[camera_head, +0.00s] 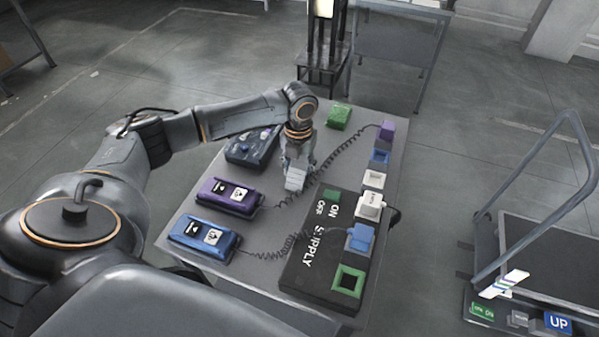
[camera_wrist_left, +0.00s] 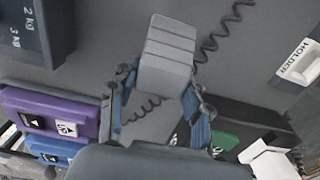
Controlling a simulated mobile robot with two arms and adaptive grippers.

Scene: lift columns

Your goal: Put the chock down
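The chock (camera_head: 295,181) is a light grey ribbed block near the middle of the grey table. My left gripper (camera_head: 298,164) is over it, pointing down, with its fingers around it. In the left wrist view the chock (camera_wrist_left: 167,55) sits between the two fingertips of the left gripper (camera_wrist_left: 160,88), which look closed on its sides. Whether its underside touches the tabletop cannot be told. My right gripper is not in view.
Dark blue (camera_head: 252,148), purple (camera_head: 229,197) and blue (camera_head: 204,237) units stand left on the table (camera_head: 385,115). The black supply box (camera_head: 318,262) is in front. Coiled cables (camera_head: 345,150) pass close by. A green block (camera_head: 339,116) stands at the back; a trolley (camera_head: 555,245) is right.

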